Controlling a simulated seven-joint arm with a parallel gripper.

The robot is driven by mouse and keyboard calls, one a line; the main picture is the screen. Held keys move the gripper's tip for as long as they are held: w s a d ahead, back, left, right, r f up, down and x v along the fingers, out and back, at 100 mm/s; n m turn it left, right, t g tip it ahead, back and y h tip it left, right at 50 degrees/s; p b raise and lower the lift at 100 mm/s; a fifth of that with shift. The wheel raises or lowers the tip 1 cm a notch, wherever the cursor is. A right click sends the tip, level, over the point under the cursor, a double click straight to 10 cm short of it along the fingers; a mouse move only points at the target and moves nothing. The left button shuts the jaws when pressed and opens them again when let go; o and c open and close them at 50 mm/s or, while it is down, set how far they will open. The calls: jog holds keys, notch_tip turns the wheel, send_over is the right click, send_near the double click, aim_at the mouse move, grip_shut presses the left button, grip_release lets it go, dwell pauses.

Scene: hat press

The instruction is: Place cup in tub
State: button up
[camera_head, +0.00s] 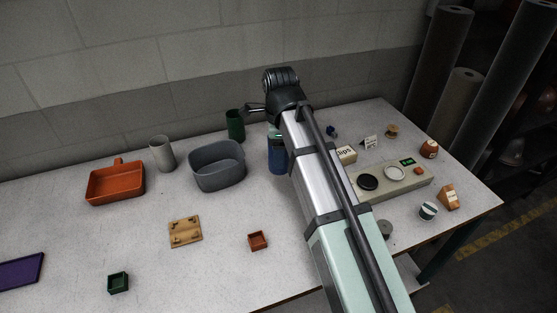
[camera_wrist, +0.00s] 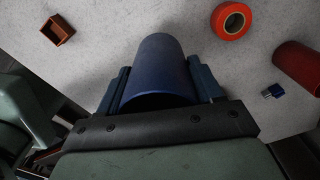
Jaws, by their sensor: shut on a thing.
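In the wrist view a dark blue cup-like cylinder (camera_wrist: 158,70) sits between the two fingers of my gripper (camera_wrist: 160,85), which is shut on it. In the head view my gripper (camera_head: 254,108) is at the back of the table, its fingertips close beside a dark green cup (camera_head: 235,125). A blue cylinder with a label (camera_head: 276,155) stands partly hidden by my arm. I cannot tell from the head view which of these is held. The grey tub (camera_head: 218,166) stands on the table, left of my arm and below the gripper in the picture.
A pale grey cup (camera_head: 162,154) and an orange tray (camera_head: 115,184) are left of the tub. A wooden board (camera_head: 185,230) and a small red box (camera_head: 258,240) lie in front. Several small items surround a panel (camera_head: 402,183) at right. The wall closes off the back.

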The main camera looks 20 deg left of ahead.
jog(key=shift+a+r, duration=0.3)
jog(key=shift+r, duration=0.1)
jog(key=s+a+r, duration=0.1)
jog(key=s+a, duration=0.1)
jog(key=a, duration=1.6)
send_over(217, 159)
jog(key=s+d, duration=0.4)
jog(key=shift+s+a+f, duration=0.1)
jog(key=shift+f, duration=2.4)
jog(key=shift+s+f, duration=0.1)
jog(key=shift+f, duration=2.4)
jog(key=shift+f, duration=0.2)
jog(key=o, duration=1.1)
jog(key=shift+r, duration=0.1)
notch_tip(217, 159, up, 12)
jog(key=shift+r, duration=0.1)
